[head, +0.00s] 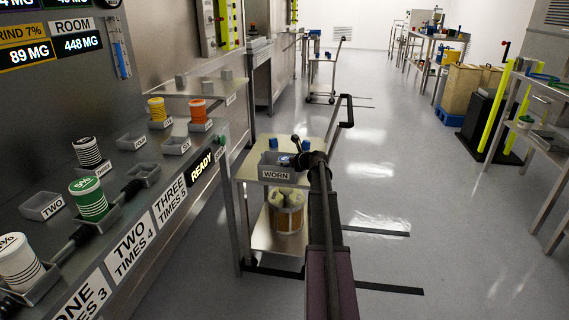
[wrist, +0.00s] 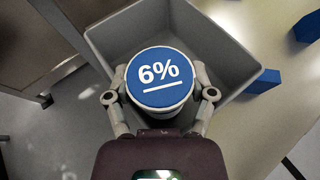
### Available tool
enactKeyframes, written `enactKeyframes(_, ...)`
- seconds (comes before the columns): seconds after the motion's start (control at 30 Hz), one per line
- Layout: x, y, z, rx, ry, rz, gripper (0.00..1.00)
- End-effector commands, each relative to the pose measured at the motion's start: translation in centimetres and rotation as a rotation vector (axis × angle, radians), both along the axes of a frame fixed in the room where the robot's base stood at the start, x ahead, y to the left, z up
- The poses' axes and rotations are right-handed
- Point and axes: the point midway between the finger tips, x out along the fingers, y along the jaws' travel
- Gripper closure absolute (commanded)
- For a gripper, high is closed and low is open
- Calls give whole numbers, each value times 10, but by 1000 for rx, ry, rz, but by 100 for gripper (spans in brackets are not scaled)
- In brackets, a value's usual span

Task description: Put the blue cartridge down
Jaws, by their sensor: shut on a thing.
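The blue cartridge (wrist: 160,77) shows a round blue top marked "6%" in the wrist view. My gripper (wrist: 160,100) is shut on it, with one finger on each side. The cartridge is over or inside a grey open bin (wrist: 238,50); I cannot tell whether it touches the bin's floor. In the head view the bin, labelled WORN (head: 276,174), stands on a cart (head: 250,168). There my gripper (head: 300,160) is at the bin's right side, and the cartridge is mostly hidden.
Blue blocks (wrist: 262,81) stand beside the bin on the cart top. A drum (head: 287,212) sits on the lower shelf. At left, a bench holds a green-banded cartridge (head: 88,199), an orange one (head: 200,112) and empty trays (head: 42,206).

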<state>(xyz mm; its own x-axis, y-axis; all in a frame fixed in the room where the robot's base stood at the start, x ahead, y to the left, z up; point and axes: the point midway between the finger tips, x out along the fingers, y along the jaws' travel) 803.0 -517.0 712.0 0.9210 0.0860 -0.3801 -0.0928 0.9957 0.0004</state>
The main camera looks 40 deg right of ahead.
Motion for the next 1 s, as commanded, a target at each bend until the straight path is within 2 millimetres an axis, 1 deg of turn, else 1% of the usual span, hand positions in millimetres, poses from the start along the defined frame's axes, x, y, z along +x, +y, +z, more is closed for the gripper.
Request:
enactKeyframes(0.2,0,0,-4,1,-1,0,90)
enactKeyframes(0.23,0,0,-4,0,0,0,26)
enactKeyframes(0.27,0,0,-3,0,0,0,17)
enactKeyframes(0.3,0,0,-3,0,0,0,5)
enactKeyframes(0.33,0,0,-3,0,0,0,0)
enactKeyframes(0.77,0,0,-3,0,0,0,0)
enactKeyframes(0.97,0,0,2,0,0,0,0)
enactKeyframes(1.0,-4,0,3,0,0,-1,0)
